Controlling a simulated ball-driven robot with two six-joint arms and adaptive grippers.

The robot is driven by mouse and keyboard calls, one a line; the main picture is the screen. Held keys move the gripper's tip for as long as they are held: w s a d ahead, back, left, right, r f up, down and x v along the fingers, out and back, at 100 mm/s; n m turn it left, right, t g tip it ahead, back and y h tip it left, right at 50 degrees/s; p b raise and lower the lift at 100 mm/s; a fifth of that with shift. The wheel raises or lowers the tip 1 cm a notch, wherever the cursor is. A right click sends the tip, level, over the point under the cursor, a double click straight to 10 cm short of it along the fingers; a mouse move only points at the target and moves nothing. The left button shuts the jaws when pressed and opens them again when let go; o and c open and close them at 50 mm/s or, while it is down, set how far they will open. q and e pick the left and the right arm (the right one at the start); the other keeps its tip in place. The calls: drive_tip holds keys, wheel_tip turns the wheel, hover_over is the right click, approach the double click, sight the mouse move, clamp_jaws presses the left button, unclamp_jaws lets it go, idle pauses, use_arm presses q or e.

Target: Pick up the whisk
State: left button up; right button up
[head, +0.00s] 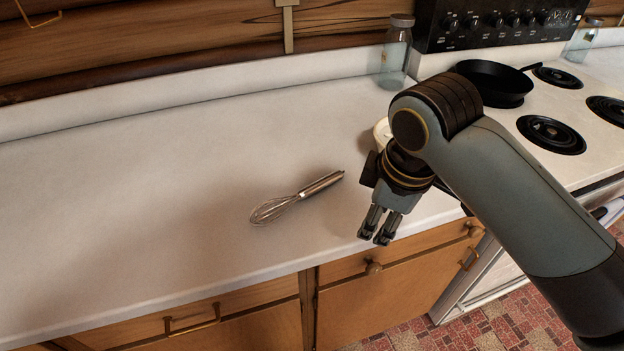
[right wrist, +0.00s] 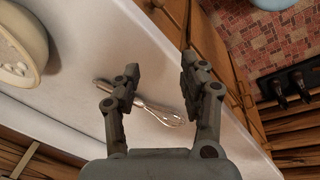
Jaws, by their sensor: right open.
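A metal whisk (head: 297,197) lies flat on the white counter (head: 150,200). Its wire head points to the lower left and its handle to the upper right. My right gripper (head: 374,238) is to the right of the whisk, over the counter's front edge, apart from it. In the right wrist view the gripper (right wrist: 160,85) is open with nothing held, and the whisk (right wrist: 150,107) shows beyond the fingers, partly hidden by one of them. My left gripper does not show.
A pale bowl (right wrist: 25,45) stands on the counter, mostly hidden behind my right arm in the head view. A glass jar (head: 396,55) stands at the back. A black pan (head: 492,80) sits on the stove (head: 510,122) at right. The counter left of the whisk is clear.

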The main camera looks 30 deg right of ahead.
drive_tip(key=w+n, duration=0.1)
drive_tip(key=w, duration=0.1)
drive_tip(key=w+n, duration=0.2)
drive_tip(key=w, duration=0.1)
drive_tip(key=w+d+n+g, duration=0.1)
drive_tip(key=w+n, duration=0.1)
drive_tip(key=w, duration=0.1)
drive_tip(key=shift+w+r, duration=0.1)
drive_tip(key=w+d+r+n+g, duration=0.1)
drive_tip(key=w+r+n, duration=0.2)
drive_tip(key=w+n, duration=0.5)
hover_over(325, 180)
drive_tip(key=shift+m+y, duration=0.4)
drive_tip(key=f, duration=0.4)
drive_tip(key=shift+s, duration=0.2)
drive_tip(key=f+p, duration=0.1)
drive_tip(key=f, duration=0.5)
drive_tip(key=shift+w+f, duration=0.15)
drive_tip(key=shift+w, duration=0.05)
clamp_jaws()
